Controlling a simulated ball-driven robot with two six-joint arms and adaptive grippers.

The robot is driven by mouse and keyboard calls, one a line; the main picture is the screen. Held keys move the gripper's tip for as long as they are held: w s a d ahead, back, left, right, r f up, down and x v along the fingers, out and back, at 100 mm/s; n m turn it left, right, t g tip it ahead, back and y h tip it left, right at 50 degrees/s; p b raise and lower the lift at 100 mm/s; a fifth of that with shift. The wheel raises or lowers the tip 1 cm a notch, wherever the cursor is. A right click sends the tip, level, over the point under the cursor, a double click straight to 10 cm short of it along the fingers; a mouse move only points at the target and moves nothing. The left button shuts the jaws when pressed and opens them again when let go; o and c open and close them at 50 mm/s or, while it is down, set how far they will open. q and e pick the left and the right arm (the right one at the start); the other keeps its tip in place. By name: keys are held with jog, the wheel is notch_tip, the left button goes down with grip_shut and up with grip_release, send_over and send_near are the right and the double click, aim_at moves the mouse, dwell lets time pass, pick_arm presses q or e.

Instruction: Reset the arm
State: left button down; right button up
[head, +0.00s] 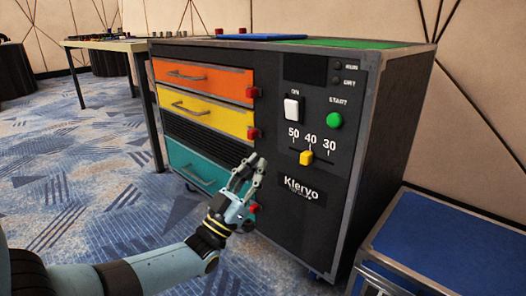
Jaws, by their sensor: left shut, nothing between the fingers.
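My left arm comes in from the lower left. Its gripper (247,173) is shut and empty, in front of the lower front of a dark cabinet (400,140). It overlaps the right end of the teal drawer (193,166); I cannot tell if it touches. Above are a yellow drawer (205,113) and an orange drawer (200,78), which look closed. The panel has a white switch (291,109), a green button (334,120) and a yellow slider knob (306,157) below the 40 mark. My right gripper is not in view.
A blue-topped box (450,245) stands at the lower right beside the cabinet. A table (110,45) with small items is behind at the left. Red pieces (253,133) stick out beside the drawers. Patterned carpet (90,190) is open at the left.

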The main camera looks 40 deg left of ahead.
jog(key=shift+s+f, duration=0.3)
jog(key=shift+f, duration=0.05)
